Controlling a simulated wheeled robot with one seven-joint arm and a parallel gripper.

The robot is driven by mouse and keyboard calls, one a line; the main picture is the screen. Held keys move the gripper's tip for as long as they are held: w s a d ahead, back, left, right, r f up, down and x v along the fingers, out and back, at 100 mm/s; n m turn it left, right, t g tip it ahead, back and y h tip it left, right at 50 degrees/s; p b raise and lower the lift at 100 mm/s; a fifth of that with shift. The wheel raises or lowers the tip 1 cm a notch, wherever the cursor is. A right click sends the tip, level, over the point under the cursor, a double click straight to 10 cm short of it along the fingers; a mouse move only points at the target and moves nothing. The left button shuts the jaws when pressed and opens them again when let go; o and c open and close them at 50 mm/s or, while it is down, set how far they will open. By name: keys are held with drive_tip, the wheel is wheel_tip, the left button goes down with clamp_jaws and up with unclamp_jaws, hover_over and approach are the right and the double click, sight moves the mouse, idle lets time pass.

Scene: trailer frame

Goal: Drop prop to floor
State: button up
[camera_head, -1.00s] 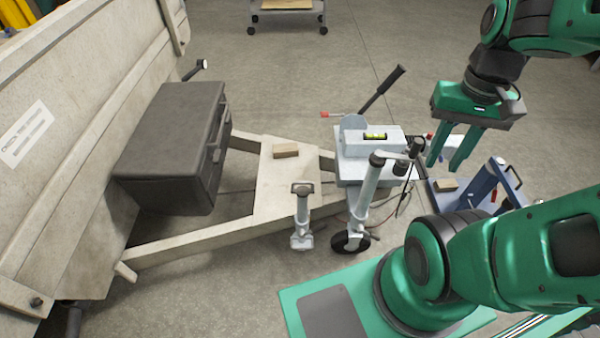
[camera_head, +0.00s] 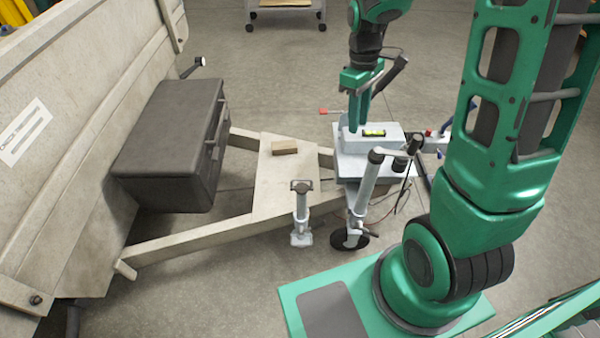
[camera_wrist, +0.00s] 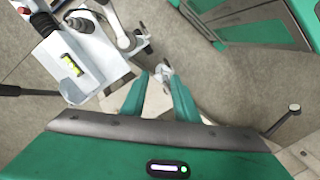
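The prop, a short pale-grey stand with a dark top fitting (camera_head: 302,212), is upright beside the cream trailer frame (camera_head: 280,175), left of the jockey wheel. Its foot appears above the floor, but I cannot tell the gap surely. My gripper (camera_head: 357,128) points down above the coupling area, to the right of and higher than the prop. In the wrist view, my two green fingers (camera_wrist: 158,76) are apart with nothing held. A pale part, apparently the prop (camera_wrist: 164,71), shows beyond and between their tips, well below.
A grey coupling block (camera_head: 385,145) with a yellow spirit level (camera_head: 374,133) is just below my gripper. The jockey wheel (camera_head: 350,240) stands near the prop. A dark toolbox (camera_head: 170,150) sits on the left, and a wood block (camera_head: 284,147) lies on the frame.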

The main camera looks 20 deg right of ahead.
drive_tip(key=w+a+f+n, duration=0.5)
drive_tip(key=w+a+f, duration=0.2)
drive_tip(key=f, duration=0.2)
drive_tip(key=n+y, duration=0.1)
drive_tip(key=n, duration=0.2)
hover_over(300, 185)
drive_tip(key=shift+g, duration=0.4)
wheel_tip(300, 185, down, 18)
drive_tip(key=shift+s+r, duration=0.1)
drive_tip(key=shift+c, duration=0.3)
clamp_jaws()
